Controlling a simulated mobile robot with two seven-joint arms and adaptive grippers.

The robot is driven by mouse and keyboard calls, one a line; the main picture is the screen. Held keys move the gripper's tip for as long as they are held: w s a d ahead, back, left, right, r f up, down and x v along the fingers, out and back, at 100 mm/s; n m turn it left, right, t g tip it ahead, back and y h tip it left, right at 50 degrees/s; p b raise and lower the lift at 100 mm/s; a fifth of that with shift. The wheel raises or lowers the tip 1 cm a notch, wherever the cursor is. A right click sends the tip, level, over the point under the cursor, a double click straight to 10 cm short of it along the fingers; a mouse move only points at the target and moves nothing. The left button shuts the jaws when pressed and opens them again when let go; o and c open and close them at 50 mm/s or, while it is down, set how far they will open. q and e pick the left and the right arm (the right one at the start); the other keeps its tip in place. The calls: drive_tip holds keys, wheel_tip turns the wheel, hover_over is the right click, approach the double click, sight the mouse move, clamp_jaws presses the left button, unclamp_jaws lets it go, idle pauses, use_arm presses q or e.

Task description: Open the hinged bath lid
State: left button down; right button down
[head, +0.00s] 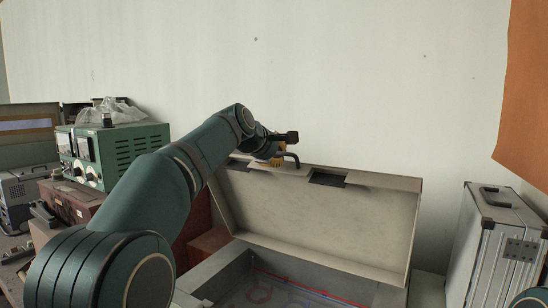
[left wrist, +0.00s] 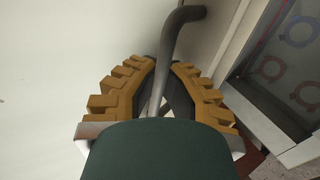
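The bath lid (head: 330,215) stands raised and steep above the grey bath (head: 222,268), its pale inner face toward me. A dark bent handle (head: 293,158) is at the lid's upper edge. My left gripper (head: 272,156) is at this handle, partly hidden by its own arm. In the left wrist view, the orange fingers (left wrist: 163,66) close in on both sides of the grey handle bar (left wrist: 175,35), which runs between their tips. The bath's opening shows, with red and blue ring marks inside. My right gripper is not in view.
A green instrument (head: 115,150) with a plastic bag on top stands at the left, on a brown box (head: 75,200). A silver case (head: 490,240) stands right of the bath. An orange sheet (head: 525,100) hangs at upper right. The pale wall is behind the lid.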

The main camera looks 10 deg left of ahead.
use_arm(q)
drive_tip(key=shift+a+r, duration=0.1)
drive_tip(key=shift+r, duration=0.25)
drive_tip(key=c, duration=1)
unclamp_jaws()
drive_tip(key=shift+s, duration=0.1)
drive_tip(key=shift+c, duration=0.2)
drive_tip(key=shift+s, duration=0.15)
drive_tip(key=shift+f, duration=0.15)
drive_tip(key=v, duration=1.2)
